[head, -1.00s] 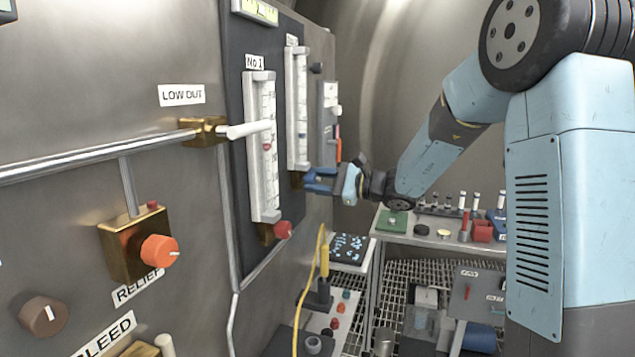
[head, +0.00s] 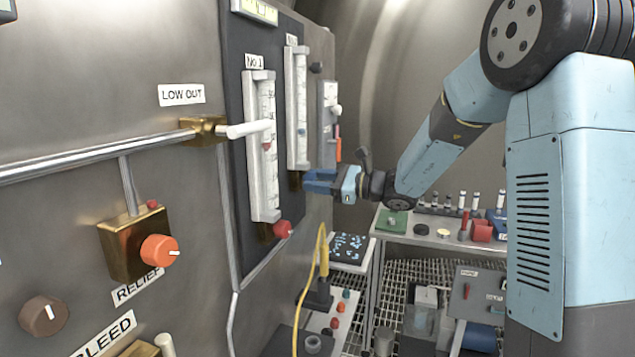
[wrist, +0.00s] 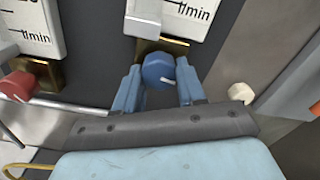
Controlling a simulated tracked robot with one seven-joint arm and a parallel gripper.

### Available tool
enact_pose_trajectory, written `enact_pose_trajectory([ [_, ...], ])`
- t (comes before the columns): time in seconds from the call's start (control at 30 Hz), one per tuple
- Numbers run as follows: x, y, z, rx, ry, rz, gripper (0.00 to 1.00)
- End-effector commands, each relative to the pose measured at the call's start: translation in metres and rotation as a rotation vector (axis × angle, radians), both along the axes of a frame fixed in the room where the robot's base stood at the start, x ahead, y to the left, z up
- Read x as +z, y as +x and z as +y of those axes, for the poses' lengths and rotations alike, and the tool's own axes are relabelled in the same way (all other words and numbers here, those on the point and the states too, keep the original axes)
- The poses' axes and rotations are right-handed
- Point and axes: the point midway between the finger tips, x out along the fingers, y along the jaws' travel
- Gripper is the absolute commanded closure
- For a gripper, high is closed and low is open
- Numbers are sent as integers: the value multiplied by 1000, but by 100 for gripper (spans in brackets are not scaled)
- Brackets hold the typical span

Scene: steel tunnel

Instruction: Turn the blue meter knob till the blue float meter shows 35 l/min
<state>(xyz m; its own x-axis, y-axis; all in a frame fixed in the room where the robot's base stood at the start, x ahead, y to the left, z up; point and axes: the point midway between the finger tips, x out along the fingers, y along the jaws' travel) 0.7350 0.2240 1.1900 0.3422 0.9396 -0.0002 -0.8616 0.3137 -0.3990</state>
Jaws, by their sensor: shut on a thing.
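The blue meter knob (wrist: 158,71) sits between the two fingers of my gripper (wrist: 158,88) in the wrist view, below a meter marked l/min. My gripper is shut on it. In the head view my gripper (head: 314,182) is at the foot of the second float meter (head: 291,110), and it hides the knob there. A small blue float (head: 302,131) shows in that meter's tube, around mid-height; the scale figures are too small to read. A white mark shows on the knob's face.
The No 1 meter (head: 262,145) with a red float and red knob (head: 282,229) stands to the left. A white knob (wrist: 240,93) is right of my gripper in the wrist view. An orange relief knob (head: 159,250) is on the left wall. A bench (head: 425,237) with small items stands behind.

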Motion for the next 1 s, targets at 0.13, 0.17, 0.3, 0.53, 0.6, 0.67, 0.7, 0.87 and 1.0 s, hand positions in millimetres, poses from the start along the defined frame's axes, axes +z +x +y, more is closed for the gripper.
enact_pose_trajectory([
  [0.13, 0, -1, 1, 2, 48, 132, 91],
  [0.17, 0, -1, 1, 2, 58, 159, 91],
  [0.3, 0, -1, 1, 1, 104, 284, 91],
  [0.53, 0, -1, 1, 1, 178, 488, 91],
  [0.6, 0, -1, 1, 1, 201, 550, 91],
  [0.67, 1, -1, 1, 1, 220, 604, 91],
  [0.7, 1, -2, 2, 1, 233, 640, 91],
  [0.87, 1, -2, 2, 0, 283, 774, 91],
  [1.0, 1, -2, 1, 1, 322, 878, 91],
])
